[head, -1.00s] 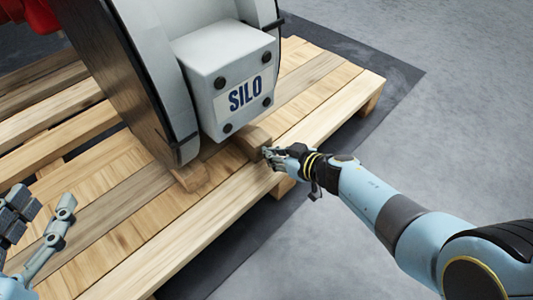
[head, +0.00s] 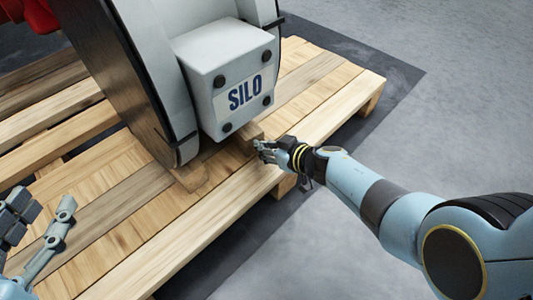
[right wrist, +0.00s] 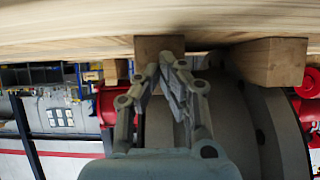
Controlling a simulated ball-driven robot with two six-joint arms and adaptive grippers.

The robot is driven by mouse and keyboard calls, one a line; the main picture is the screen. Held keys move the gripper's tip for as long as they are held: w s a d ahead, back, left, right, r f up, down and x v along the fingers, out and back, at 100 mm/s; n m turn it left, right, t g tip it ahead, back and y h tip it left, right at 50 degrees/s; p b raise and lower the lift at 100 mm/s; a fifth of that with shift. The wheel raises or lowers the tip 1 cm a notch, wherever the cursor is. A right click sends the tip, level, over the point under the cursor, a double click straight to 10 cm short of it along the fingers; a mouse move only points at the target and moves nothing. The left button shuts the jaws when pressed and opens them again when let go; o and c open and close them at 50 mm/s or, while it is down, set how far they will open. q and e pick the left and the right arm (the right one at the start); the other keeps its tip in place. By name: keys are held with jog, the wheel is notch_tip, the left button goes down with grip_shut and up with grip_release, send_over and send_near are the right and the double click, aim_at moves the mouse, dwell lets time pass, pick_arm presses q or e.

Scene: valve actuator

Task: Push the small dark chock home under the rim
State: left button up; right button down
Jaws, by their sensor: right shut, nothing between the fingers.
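A small brown wooden chock (head: 249,137) lies on the pallet under the grey SILO box, partly hidden by it. My right gripper (head: 261,147) is shut and empty, its fingertips at the chock's outer end. In the right wrist view, the shut fingers (right wrist: 167,58) overlap the chock (right wrist: 146,46); whether they touch it I cannot tell. Another wooden chock (head: 191,178) sits under the lower end of the big grey rim (head: 152,70), and shows in the right wrist view (right wrist: 270,60). My left gripper (head: 46,205) is open and empty at the lower left, over the pallet.
The SILO box (head: 228,80) juts from the rim just above the chock and my right gripper. The slatted wooden pallet (head: 140,225) has gaps between boards at the left. A dark mat (head: 400,80) and clear grey floor lie to the right.

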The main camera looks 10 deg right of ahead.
jog(key=shift+w+a, duration=0.7)
jog(key=shift+w, duration=0.25)
jog(key=shift+r, duration=0.1)
dwell(0.4)
jog(key=shift+s+d+r+p, duration=0.1)
jog(key=shift+s+d+p, duration=0.25)
jog(key=shift+s+d, duration=0.4)
jog(key=shift+s+d+p, duration=0.5)
jog(key=shift+s+d, duration=0.3)
jog(key=shift+s, duration=0.3)
jog(key=shift+s+d+p, duration=0.45)
jog(key=shift+s+d, duration=0.3)
jog(key=shift+s, duration=0.35)
jog(key=shift+s+d+f+p, duration=0.2)
jog(key=shift+s+d+p, duration=0.1)
jog(key=shift+s+d, duration=0.6)
jog(key=shift+s+a, duration=0.1)
jog(key=shift+a, duration=0.05)
